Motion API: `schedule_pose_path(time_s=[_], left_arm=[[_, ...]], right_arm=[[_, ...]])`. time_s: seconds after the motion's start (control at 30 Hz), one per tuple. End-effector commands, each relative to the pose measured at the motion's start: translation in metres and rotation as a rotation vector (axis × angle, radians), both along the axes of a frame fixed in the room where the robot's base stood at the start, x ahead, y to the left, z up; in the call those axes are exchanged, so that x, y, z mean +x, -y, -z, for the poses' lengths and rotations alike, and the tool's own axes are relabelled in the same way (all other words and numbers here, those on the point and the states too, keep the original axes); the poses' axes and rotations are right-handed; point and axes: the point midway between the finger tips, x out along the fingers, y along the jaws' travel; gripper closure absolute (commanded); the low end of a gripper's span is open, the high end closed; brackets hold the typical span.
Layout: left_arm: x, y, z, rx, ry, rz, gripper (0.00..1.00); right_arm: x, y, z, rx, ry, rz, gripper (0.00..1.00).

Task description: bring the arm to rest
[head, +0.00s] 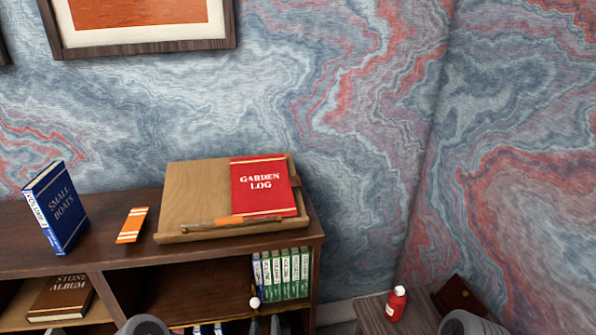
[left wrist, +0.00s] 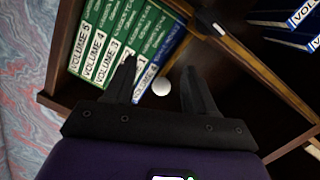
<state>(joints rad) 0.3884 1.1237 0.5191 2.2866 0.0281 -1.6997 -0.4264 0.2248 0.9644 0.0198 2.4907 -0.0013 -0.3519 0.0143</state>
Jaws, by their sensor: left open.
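My right gripper is not in view.
A Stone Album (head: 62,297) lies below. A red bottle (head: 396,303) stands right.

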Motion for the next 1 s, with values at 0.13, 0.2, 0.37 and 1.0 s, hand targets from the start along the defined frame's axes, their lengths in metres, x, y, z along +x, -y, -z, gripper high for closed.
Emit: schedule_pose_path(time_s=[0.13, 0.2, 0.37, 1.0], left_arm=[[-0.027, 0.025, 0.057, -0.04, -0.248, 0.203, 0.44], [-0.049, 0.033, 0.086, -0.065, -0.391, 0.286, 0.44], [-0.116, 0.035, 0.141, -0.128, -0.745, 0.413, 0.44], [-0.252, 0.008, 0.179, -0.249, -1.353, 0.453, 0.44]], right_arm=[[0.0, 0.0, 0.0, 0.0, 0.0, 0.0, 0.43], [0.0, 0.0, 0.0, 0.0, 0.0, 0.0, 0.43], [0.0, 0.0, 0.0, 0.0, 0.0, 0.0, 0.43], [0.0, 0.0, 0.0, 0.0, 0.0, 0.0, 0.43]])
